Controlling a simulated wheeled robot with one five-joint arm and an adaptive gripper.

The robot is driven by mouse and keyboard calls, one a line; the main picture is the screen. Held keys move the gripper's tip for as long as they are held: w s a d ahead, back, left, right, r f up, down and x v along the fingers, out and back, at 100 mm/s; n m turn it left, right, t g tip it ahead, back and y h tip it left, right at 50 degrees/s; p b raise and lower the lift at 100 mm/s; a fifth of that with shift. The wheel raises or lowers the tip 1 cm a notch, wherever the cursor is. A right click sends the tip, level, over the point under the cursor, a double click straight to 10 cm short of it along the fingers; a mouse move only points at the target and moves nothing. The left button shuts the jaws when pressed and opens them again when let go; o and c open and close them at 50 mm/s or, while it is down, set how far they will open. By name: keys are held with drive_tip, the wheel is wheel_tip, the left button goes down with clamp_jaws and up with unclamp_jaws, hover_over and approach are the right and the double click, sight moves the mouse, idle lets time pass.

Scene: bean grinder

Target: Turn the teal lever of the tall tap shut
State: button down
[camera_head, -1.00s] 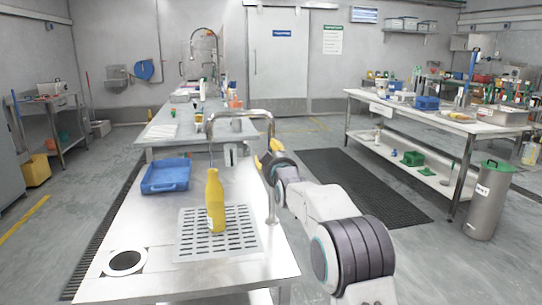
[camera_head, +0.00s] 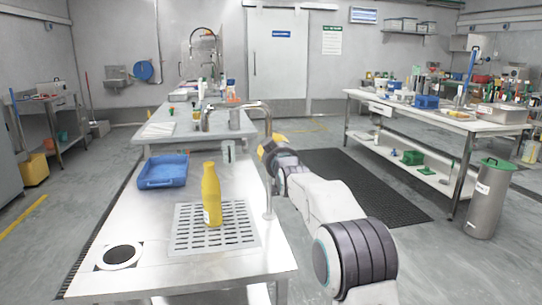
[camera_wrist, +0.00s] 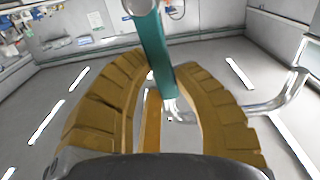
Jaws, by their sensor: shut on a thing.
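The tall tap (camera_head: 268,190) is a chrome post with an arched spout at the right edge of the near steel counter. Its spout also shows at the right of the wrist view (camera_wrist: 285,97). The teal lever (camera_wrist: 153,42) runs down from the top of the wrist view between my yellow fingers. My gripper (camera_wrist: 162,75) is shut on the lever. In the head view my gripper (camera_head: 268,148) is beside the tap post, and the lever cannot be made out there. A yellow bottle (camera_head: 211,192) stands upright on a slotted drain grate (camera_head: 240,238), below the spout.
A blue tray (camera_head: 163,172) lies behind the bottle on the left. A round dark-ringed opening (camera_head: 119,256) is at the counter's front left. A white table (camera_head: 430,112) and a grey bin (camera_head: 490,200) stand to the right. Floor with a black mat (camera_head: 365,185) lies between.

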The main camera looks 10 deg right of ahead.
drive_tip(key=shift+d+m, duration=0.35)
drive_tip(key=shift+m, duration=0.25)
drive_tip(key=shift+r, duration=0.1)
drive_tip(key=c, duration=0.9)
unclamp_jaws()
drive_tip(key=shift+c, duration=0.2)
drive_tip(key=s, duration=1.2)
